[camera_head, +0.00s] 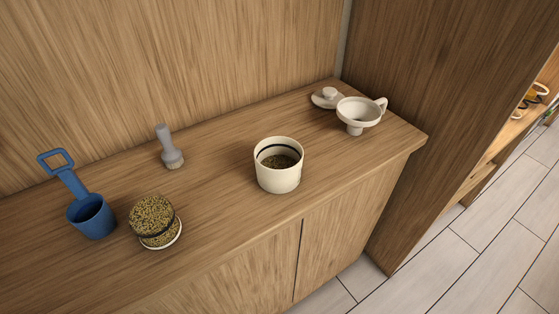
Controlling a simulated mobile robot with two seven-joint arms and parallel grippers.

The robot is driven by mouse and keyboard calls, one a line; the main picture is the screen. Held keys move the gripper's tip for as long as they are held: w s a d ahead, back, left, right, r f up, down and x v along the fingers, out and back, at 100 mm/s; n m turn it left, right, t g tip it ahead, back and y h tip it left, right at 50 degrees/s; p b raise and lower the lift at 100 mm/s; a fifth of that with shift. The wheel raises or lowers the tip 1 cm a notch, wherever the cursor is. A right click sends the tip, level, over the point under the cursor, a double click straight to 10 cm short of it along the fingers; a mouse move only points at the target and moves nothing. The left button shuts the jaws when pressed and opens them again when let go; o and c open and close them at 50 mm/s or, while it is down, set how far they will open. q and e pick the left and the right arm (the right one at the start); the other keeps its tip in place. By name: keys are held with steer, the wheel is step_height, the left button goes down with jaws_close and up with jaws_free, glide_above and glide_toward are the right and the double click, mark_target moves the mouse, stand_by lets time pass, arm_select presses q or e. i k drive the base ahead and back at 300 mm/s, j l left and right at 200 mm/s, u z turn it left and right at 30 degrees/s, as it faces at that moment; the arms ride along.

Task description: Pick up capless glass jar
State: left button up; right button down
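A short round vessel (153,219) stands at the front left of the wooden counter (215,185). Its wall looks clear, with speckled green-brown contents, a dark band and a white rim at its lower edge; I see no cap on top. A cream open-topped canister (278,178) stands near the counter's middle front, with a dark ring inside and similar brown contents. I cannot tell for sure which one is the glass jar, though the speckled vessel looks more like glass. Neither of my grippers is in view.
A blue scoop (92,216) stands close left of the speckled vessel. A grey brush (171,148) stands behind. A white funnel (358,113) and a white lid (328,97) are at the back right. A wooden side panel (440,100) bounds the right; the counter's centre is clear.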

mark_target(151, 215)
steer(key=j+u, duration=0.65)
steer(key=i+z, duration=0.1)
steer(key=i+l, duration=0.05)
steer(key=i, duration=0.05)
